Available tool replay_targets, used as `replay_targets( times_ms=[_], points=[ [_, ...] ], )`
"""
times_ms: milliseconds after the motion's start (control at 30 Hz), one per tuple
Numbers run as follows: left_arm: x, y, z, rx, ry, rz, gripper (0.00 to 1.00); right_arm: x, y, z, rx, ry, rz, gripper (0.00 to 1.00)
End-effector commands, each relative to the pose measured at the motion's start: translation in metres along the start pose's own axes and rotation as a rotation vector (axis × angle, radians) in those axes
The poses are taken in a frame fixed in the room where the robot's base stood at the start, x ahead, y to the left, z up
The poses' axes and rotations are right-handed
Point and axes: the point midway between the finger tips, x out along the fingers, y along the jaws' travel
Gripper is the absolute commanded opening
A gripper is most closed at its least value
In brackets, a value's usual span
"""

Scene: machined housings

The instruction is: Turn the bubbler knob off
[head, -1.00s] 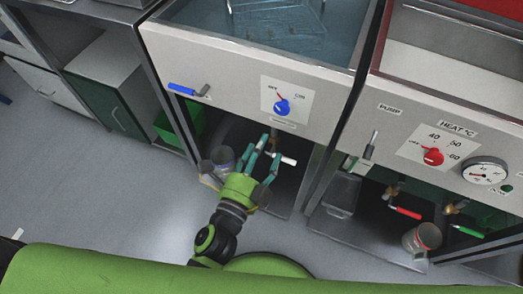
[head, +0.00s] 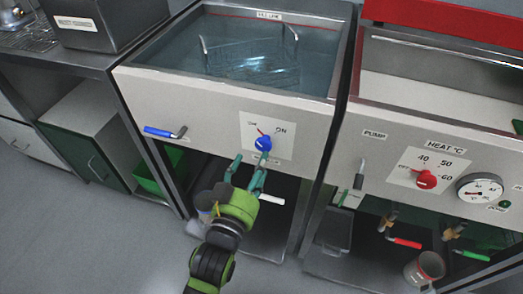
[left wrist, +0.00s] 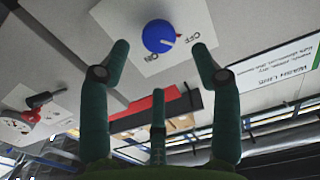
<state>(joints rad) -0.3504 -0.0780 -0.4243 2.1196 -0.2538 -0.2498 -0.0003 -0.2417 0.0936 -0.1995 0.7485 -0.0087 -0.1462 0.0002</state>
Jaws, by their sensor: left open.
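The blue bubbler knob (head: 263,144) sits on a white plate marked OFF and ON, on the front panel of the left water tank. In the left wrist view the knob (left wrist: 158,36) shows a pale pointer mark on its face, with the OFF and ON labels near it; its exact setting is hard to tell. My left gripper (head: 251,164) is open and empty, just below and in front of the knob. In the left wrist view its green fingers (left wrist: 160,50) are spread, with the knob showing between the tips, apparently untouched. My right gripper is out of view.
A blue-handled lever (head: 160,132) is left of the plate. A white handle (head: 271,198) sticks out below the panel, near my fingers. To the right are a red heat knob (head: 426,180), a gauge (head: 480,190) and a pump lever (head: 359,175). A wire basket (head: 250,62) stands in the tank.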

Motion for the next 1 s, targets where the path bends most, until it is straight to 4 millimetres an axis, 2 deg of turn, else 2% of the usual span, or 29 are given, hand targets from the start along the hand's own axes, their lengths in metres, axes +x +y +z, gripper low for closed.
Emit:
replay_targets(
  times_ms=[200, 400, 767, 800, 867, 900, 1000],
  points=[
    [0.034, -0.001, -0.002, 0.004, 0.003, -0.001, 0.63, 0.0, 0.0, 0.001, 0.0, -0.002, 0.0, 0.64],
    [0.057, -0.001, 0.0, 0.006, 0.0, -0.001, 0.63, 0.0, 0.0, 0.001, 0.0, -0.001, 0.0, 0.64],
    [0.063, -0.001, 0.0, 0.007, -0.001, -0.001, 0.63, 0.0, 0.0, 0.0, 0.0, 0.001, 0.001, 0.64],
    [0.063, -0.001, 0.0, 0.007, 0.0, -0.001, 0.47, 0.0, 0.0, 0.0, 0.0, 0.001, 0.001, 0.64],
    [0.063, -0.001, 0.0, 0.008, -0.001, -0.001, 0.23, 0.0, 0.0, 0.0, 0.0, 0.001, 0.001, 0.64],
    [0.063, -0.001, 0.0, 0.008, 0.0, -0.001, 0.08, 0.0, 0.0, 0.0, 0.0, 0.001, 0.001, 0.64],
    [0.063, -0.001, -0.001, 0.008, 0.002, -0.001, 0.08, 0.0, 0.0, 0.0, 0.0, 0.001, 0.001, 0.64]
  ],
)
